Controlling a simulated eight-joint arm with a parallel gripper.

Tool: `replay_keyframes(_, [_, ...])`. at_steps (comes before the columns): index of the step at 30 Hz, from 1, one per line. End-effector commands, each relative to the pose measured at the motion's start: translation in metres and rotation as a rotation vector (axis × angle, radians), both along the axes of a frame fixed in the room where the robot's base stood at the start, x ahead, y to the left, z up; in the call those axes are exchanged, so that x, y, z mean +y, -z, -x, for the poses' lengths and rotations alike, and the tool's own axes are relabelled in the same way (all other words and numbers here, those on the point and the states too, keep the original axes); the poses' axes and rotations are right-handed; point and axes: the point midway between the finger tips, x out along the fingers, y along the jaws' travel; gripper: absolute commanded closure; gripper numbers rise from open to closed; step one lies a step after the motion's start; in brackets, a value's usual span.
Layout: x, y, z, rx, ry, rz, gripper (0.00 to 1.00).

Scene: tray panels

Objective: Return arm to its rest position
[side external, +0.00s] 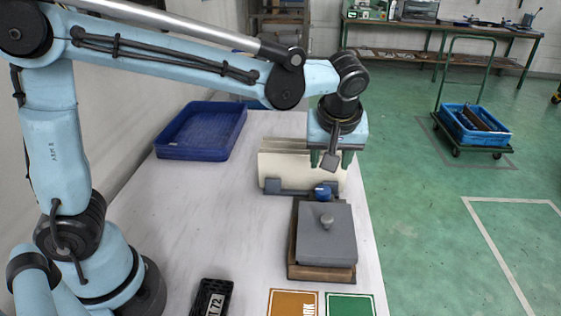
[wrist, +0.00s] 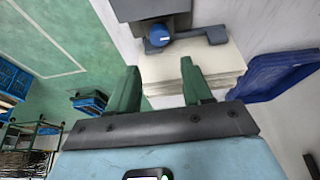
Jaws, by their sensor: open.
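My gripper (side external: 331,160) is open, its two green fingers pointing down over the cream panels. In the wrist view my gripper (wrist: 160,78) shows nothing between its fingers. The cream panels (side external: 283,163) stand upright side by side behind a grey-blue fixture (side external: 285,187) with a blue knob (side external: 322,192). The panels also show beyond the fingers in the wrist view (wrist: 220,62). Whether the fingers touch the panels I cannot tell. A blue tray (side external: 160,152) sits at the back left of the table and looks empty.
A grey lidded block (side external: 328,245) with a knob sits on a brown base in front of the fixture. Orange (side external: 293,303) and green (side external: 350,304) plates and a black labelled item (side external: 212,296) lie near the front. The table's middle left (side external: 215,215) is clear.

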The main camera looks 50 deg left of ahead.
Motion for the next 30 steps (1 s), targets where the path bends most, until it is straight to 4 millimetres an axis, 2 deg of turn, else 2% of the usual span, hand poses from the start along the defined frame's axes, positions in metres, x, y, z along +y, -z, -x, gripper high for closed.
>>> replay_keyframes(7, [0.002, -0.001, 0.002, 0.001, 0.01, 0.002, 0.5])
replay_keyframes(11, [0.014, -0.005, 0.012, 0.001, 0.078, 0.016, 0.5])
replay_keyframes(20, [0.057, -0.01, 0.063, -0.05, 0.398, 0.038, 0.5])
replay_keyframes(24, [0.071, -0.005, 0.087, -0.101, 0.544, 0.018, 0.5])
replay_keyframes(30, [0.084, 0.007, 0.113, -0.174, 0.709, -0.041, 0.5])
